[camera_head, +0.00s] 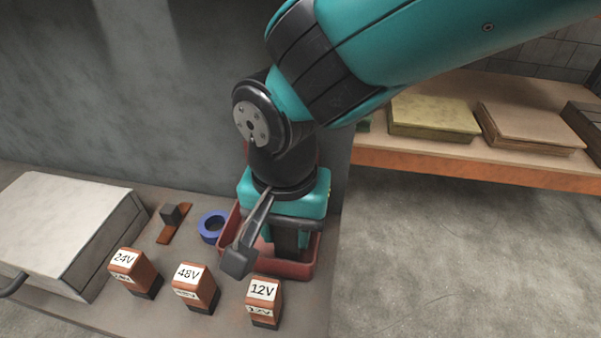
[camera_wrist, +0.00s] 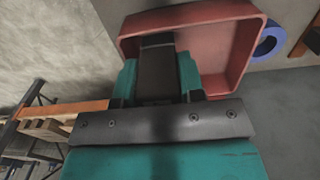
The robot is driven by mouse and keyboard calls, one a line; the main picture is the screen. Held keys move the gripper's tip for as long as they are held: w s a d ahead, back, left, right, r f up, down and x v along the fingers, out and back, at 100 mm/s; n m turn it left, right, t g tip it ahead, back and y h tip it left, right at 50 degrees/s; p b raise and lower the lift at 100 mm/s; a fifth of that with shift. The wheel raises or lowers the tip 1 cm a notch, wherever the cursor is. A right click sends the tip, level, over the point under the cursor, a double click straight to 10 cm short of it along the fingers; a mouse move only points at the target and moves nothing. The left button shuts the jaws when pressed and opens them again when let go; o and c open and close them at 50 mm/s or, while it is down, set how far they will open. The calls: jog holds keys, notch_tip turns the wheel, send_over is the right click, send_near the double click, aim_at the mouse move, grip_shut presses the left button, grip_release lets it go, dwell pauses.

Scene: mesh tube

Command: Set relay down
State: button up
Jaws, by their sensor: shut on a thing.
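My gripper (camera_head: 289,238) points down over a red tray (camera_head: 308,270) near the right edge of the grey bench. In the wrist view my gripper (camera_wrist: 158,88) is shut on a dark block (camera_wrist: 158,65), which I take to be the relay; no label shows on it. The block is over the inside of the red tray (camera_wrist: 250,50); I cannot tell whether it touches the tray floor. In the head view my arm and gripper hide most of the block and part of the tray.
Three orange-brown blocks marked 24V (camera_head: 135,272), 48V (camera_head: 195,286) and 12V (camera_head: 264,302) stand along the bench front. A blue ring (camera_head: 212,227) lies left of the tray. A grey case (camera_head: 65,230) fills the left. A wooden shelf (camera_head: 440,157) stands at right.

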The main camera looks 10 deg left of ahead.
jog(key=shift+f, duration=1.1)
jog(key=shift+f, duration=0.1)
jog(key=o, duration=0.7)
jog(key=shift+c, duration=0.2)
notch_tip(320, 180, up, 8)
jog(key=shift+f+p, duration=0.15)
jog(key=shift+p, duration=0.3)
